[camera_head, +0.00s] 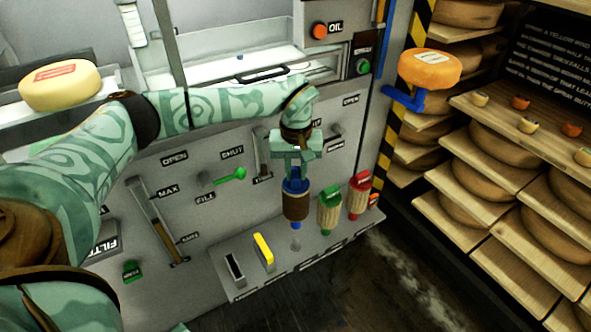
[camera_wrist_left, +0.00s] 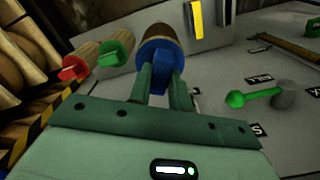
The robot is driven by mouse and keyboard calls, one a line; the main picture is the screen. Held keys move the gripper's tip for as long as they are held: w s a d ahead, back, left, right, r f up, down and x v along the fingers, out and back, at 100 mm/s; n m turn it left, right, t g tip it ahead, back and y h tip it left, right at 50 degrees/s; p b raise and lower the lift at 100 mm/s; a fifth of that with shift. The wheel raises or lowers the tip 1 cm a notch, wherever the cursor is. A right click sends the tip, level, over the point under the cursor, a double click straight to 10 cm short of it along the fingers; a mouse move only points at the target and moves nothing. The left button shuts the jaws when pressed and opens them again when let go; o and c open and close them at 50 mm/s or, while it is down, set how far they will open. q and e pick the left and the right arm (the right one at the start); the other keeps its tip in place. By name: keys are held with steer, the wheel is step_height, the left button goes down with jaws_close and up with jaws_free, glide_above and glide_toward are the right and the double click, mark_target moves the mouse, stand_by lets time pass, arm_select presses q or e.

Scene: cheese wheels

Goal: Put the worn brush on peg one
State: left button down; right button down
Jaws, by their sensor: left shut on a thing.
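My left gripper (camera_head: 295,176) is shut on the blue handle of a brush (camera_head: 295,207) with a dark brown bristle body. The brush hangs upright, bristles down, just above the ledge. In the left wrist view the gripper (camera_wrist_left: 162,88) pinches the blue handle, and the brown body of the brush (camera_wrist_left: 160,38) shows beyond it. A small grey peg (camera_head: 295,244) shows on the ledge below the brush. A green-topped brush (camera_head: 329,213) and a red-topped brush (camera_head: 358,197) stand to its right. I cannot tell from the bristles which is worn. My right gripper is out of view.
Levers, including a green one (camera_head: 228,176), stick out of the grey panel. An orange cheese wheel (camera_head: 430,69) sits on a blue bracket (camera_head: 403,98); wooden shelves fill the right.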

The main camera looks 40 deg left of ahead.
mark_target(296, 203)
arm_select(q)
steer(key=shift+r, duration=0.35)
steer(key=shift+f+b, duration=0.85)
steer(key=shift+f, duration=2.15)
steer(key=shift+r, duration=0.1)
steer(key=shift+p, duration=0.3)
steer(key=shift+p, duration=0.5)
steer(key=shift+f+b, duration=1.25)
steer(key=shift+f, duration=2.1)
steer(key=c, duration=1.2)
jaws_free()
